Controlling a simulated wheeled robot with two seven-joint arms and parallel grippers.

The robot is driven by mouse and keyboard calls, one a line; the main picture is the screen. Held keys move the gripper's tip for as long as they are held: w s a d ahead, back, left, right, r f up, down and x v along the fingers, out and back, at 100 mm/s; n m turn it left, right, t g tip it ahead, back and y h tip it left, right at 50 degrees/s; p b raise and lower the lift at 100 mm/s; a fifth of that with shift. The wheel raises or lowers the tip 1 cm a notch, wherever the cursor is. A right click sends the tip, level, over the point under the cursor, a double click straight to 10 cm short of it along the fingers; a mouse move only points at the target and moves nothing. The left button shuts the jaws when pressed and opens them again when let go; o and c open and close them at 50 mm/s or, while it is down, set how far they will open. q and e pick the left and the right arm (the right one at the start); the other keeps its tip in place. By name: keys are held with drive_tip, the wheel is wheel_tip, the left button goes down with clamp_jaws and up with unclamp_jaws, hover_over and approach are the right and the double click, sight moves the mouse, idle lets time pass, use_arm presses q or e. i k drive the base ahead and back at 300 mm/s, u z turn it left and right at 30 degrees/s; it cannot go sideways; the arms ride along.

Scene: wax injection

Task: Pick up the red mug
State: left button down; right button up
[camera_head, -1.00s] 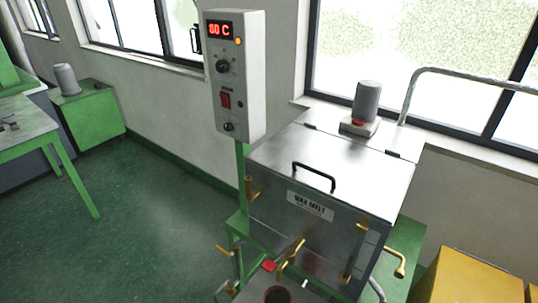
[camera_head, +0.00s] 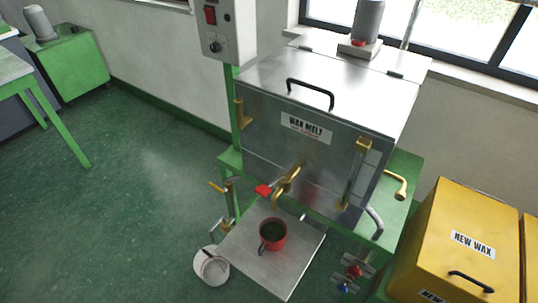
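The red mug (camera_head: 273,234) stands upright on a metal plate (camera_head: 253,263) in front of and below the wax melt tank. Its opening faces up and shows a dark inside. A dark handle shows at its left front side. The brass spout (camera_head: 287,181) of the tank, with a red lever (camera_head: 264,190), is just above and behind the mug. Neither of my grippers shows in the head view.
The steel wax melt tank (camera_head: 320,160) stands on a green frame. A white bucket (camera_head: 211,268) is on the floor left of the plate. A yellow "NEW WAX" bin (camera_head: 455,243) stands at right.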

sight(273, 231)
drive_tip(key=z, duration=0.1)
drive_tip(key=k, duration=1)
drive_tip(key=u, duration=0.75)
drive_tip(key=i, duration=1.2)
drive_tip(key=z, duration=0.7)
